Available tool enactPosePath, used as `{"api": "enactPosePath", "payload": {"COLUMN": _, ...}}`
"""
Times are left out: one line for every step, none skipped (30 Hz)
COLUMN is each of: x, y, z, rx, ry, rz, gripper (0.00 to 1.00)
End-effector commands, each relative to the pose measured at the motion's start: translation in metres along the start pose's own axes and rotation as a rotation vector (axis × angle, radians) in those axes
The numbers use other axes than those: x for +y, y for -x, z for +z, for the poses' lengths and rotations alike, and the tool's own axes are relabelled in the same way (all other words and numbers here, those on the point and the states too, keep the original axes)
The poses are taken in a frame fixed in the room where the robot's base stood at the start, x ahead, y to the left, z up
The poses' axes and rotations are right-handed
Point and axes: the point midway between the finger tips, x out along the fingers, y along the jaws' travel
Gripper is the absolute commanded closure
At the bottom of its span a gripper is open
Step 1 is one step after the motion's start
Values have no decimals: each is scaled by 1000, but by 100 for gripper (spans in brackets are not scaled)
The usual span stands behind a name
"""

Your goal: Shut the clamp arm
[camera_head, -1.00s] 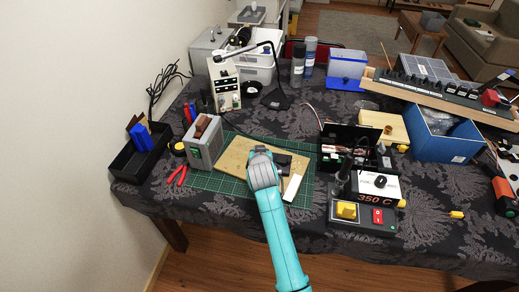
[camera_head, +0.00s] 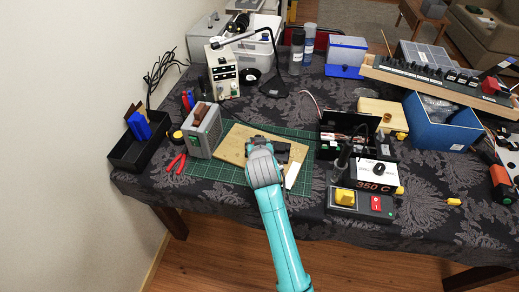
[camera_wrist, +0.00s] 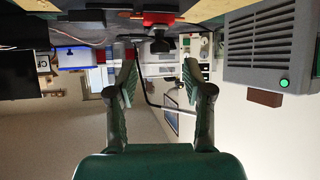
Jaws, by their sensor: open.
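My gripper (camera_wrist: 158,66) is open and empty in the wrist view, which looks upside down, with its two green fingers apart. Beyond the fingertips, near the top middle, are a red part (camera_wrist: 160,18) and a black knob-like part (camera_wrist: 160,45); they look like the clamp, but I cannot tell the clamp arm's angle. They sit between the fingers in the picture, apart from them. In the head view my arm covers part of the wooden board (camera_head: 235,145) and most of the clamp area. A dark part (camera_head: 283,147) shows just right of my wrist.
The board lies on a green cutting mat (camera_head: 205,176). A grey box (camera_head: 203,132) stands left of it; its vented side and green button show in the wrist view (camera_wrist: 270,50). Red pliers (camera_head: 177,163) lie left. A 350 C station (camera_head: 366,195) stands right.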

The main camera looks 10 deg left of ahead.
Motion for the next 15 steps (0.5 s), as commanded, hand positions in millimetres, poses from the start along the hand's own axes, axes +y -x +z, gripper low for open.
{"api": "enactPosePath", "payload": {"x": 0, "y": 11, "z": 1, "rx": 1, "ry": 0, "rz": -1, "gripper": 49}}
{"api": "enactPosePath", "payload": {"x": -1, "y": 17, "z": 0, "rx": 1, "ry": 1, "rz": -1, "gripper": 49}}
{"api": "enactPosePath", "payload": {"x": -1, "y": 24, "z": 1, "rx": 1, "ry": 1, "rz": -1, "gripper": 49}}
{"api": "enactPosePath", "payload": {"x": -1, "y": 30, "z": 1, "rx": 1, "ry": 1, "rz": -1, "gripper": 49}}
{"api": "enactPosePath", "payload": {"x": -1, "y": 35, "z": 1, "rx": 1, "ry": 1, "rz": -1, "gripper": 49}}
{"api": "enactPosePath", "payload": {"x": -1, "y": 41, "z": 0, "rx": 1, "ry": 1, "rz": -1, "gripper": 49}}
{"api": "enactPosePath", "payload": {"x": -1, "y": 46, "z": 0, "rx": 1, "ry": 1, "rz": -1, "gripper": 49}}
{"api": "enactPosePath", "payload": {"x": -1, "y": 50, "z": 0, "rx": 1, "ry": 1, "rz": -1, "gripper": 49}}
{"api": "enactPosePath", "payload": {"x": 0, "y": 55, "z": 1, "rx": 1, "ry": 1, "rz": -1, "gripper": 49}}
{"api": "enactPosePath", "payload": {"x": 0, "y": 58, "z": 1, "rx": 0, "ry": 1, "rz": 0, "gripper": 49}}
{"api": "enactPosePath", "payload": {"x": 0, "y": 60, "z": 1, "rx": 0, "ry": 1, "rz": 0, "gripper": 49}}
{"api": "enactPosePath", "payload": {"x": 0, "y": 64, "z": 0, "rx": 1, "ry": 0, "rz": 0, "gripper": 49}}
{"api": "enactPosePath", "payload": {"x": 0, "y": 66, "z": 0, "rx": 1, "ry": 0, "rz": 0, "gripper": 49}}
{"api": "enactPosePath", "payload": {"x": 0, "y": 67, "z": 0, "rx": 1, "ry": 0, "rz": 0, "gripper": 49}}
{"api": "enactPosePath", "payload": {"x": 0, "y": 68, "z": 0, "rx": 0, "ry": 0, "rz": 0, "gripper": 49}}
